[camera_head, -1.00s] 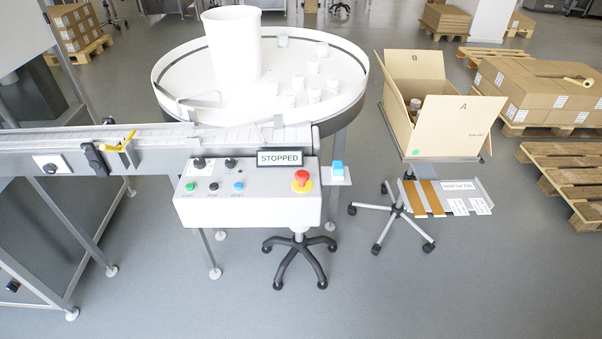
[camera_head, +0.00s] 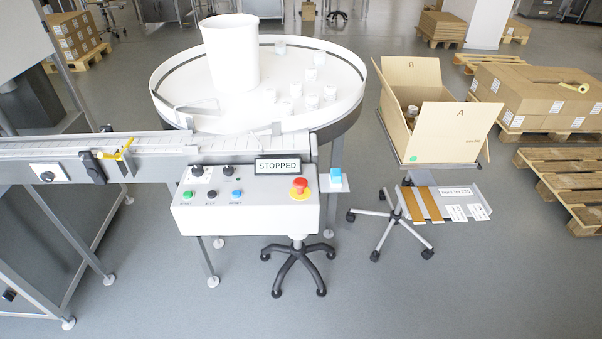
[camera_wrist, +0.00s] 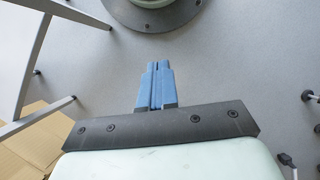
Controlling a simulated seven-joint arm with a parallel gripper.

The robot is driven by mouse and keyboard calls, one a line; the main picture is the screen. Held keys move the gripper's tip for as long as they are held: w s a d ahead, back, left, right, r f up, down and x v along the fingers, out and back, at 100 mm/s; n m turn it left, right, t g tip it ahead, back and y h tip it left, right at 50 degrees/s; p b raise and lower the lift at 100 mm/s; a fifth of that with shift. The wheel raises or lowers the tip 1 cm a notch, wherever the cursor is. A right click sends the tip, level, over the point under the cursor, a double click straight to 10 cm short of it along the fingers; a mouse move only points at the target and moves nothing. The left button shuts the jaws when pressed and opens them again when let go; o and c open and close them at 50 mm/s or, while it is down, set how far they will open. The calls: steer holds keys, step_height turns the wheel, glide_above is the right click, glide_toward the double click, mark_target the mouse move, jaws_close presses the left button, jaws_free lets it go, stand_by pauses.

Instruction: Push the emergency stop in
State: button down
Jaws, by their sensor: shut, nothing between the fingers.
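The emergency stop (camera_head: 299,187) is a red mushroom button on a yellow base. It sits at the right side of the light grey control box (camera_head: 245,216), under a sign that reads STOPPED (camera_head: 278,166). My gripper (camera_wrist: 157,66) shows in the wrist view with its blue fingers closed together and nothing between them. It points at grey floor, and no emergency stop shows in that view. My gripper is not seen in the head view, so its distance from the button cannot be told.
The box also carries two black knobs and green, black and blue buttons (camera_head: 237,193). A conveyor (camera_head: 60,150) and round white turntable (camera_head: 352,110) stand behind it. An open carton (camera_head: 455,130) stands right. In the wrist view, metal legs (camera_wrist: 32,50) stand left and a round base (camera_wrist: 150,20) lies ahead.

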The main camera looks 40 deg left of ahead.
steer(key=w+a+r+n+t, duration=0.1)
steer(key=w+a+r+t, duration=0.1)
steer(key=w+r, duration=0.65)
steer(key=w+a+r+n+t, duration=0.1)
steer(key=w+a+r+t, duration=0.15)
steer(key=w+r, duration=0.65)
steer(key=w+a+r+n, duration=0.4)
steer(key=w+a+r, duration=0.15)
steer(key=a, duration=0.25)
steer(key=w+a+r+n, duration=0.3)
steer(key=w+a+r, duration=0.25)
steer(key=a, duration=0.35)
steer(key=s+a+r+n, duration=0.2)
steer(key=a+r+n, duration=0.3)
steer(key=a+r, duration=0.5)
steer(key=s+a+r+n, duration=0.2)
steer(key=a+r+n, duration=0.3)
steer(key=a, duration=0.9)
steer(key=s+a+r+n, duration=0.8)
steer(key=s+a+r, duration=0.7)
steer(key=a+r, duration=0.2)
step_height(320, 180, up, 3)
steer(key=shift+a+f, duration=0.15)
steer(key=shift+a, duration=0.2)
